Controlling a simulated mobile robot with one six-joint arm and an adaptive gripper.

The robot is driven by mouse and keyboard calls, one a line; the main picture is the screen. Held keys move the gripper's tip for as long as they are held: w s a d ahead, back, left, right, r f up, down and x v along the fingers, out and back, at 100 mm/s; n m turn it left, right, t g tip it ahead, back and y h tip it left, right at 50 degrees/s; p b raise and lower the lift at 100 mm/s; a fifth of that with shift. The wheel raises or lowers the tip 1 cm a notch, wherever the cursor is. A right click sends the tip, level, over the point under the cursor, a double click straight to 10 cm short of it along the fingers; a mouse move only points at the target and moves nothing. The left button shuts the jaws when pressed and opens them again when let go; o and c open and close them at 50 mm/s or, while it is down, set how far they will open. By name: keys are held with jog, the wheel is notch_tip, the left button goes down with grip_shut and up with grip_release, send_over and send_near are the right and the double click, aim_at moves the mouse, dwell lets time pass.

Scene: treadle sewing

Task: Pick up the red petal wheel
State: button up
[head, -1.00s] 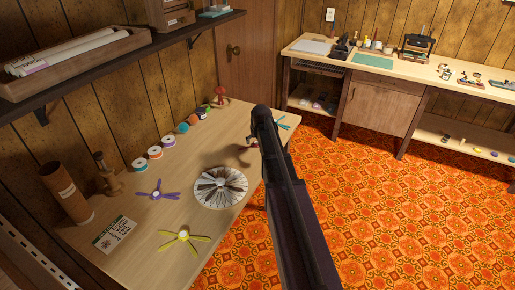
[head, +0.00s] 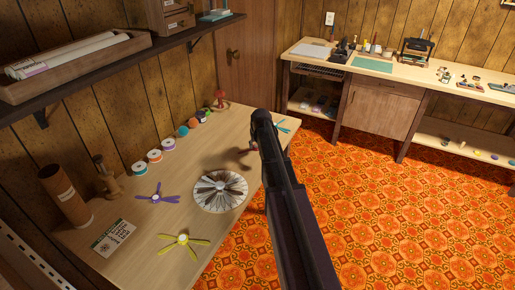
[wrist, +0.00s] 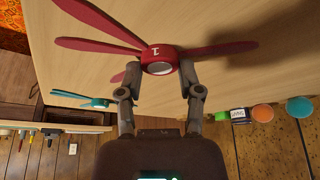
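The red petal wheel (wrist: 160,56) fills the top of the wrist view, with long dark red petals and a round hub marked 1. My gripper (wrist: 160,74) has one finger on each side of the hub, and both tips appear to press against it. A shadow on the table lies apart from the right petal, so the wheel appears raised above the wood. In the head view my arm hides most of the wheel and the gripper; only a small reddish part (head: 247,149) shows beside the arm, over a soft shadow.
The wooden table (head: 128,262) also holds a purple wheel (head: 157,197), a yellow wheel (head: 183,242), a round fan-like disc (head: 221,190), several spools along the wall, and a red-topped stand (head: 220,100). A teal wheel (wrist: 97,103) lies close by. Open floor is right of the table.

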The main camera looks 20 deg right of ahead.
aim_at(255, 144)
jog(key=shift+r, duration=0.2)
dwell(0.3)
notch_tip(255, 144, up, 3)
jog(key=p, duration=0.3)
jog(key=shift+f, duration=0.1)
jog(key=s, duration=0.5)
jog(key=s+r+p, duration=0.1)
jog(key=s, duration=0.4)
jog(key=s+d+p, duration=0.1)
jog(key=s, duration=0.5)
jog(key=shift+d+r, duration=0.1)
jog(key=shift+r, duration=0.3)
jog(key=shift+r+p, duration=1.55)
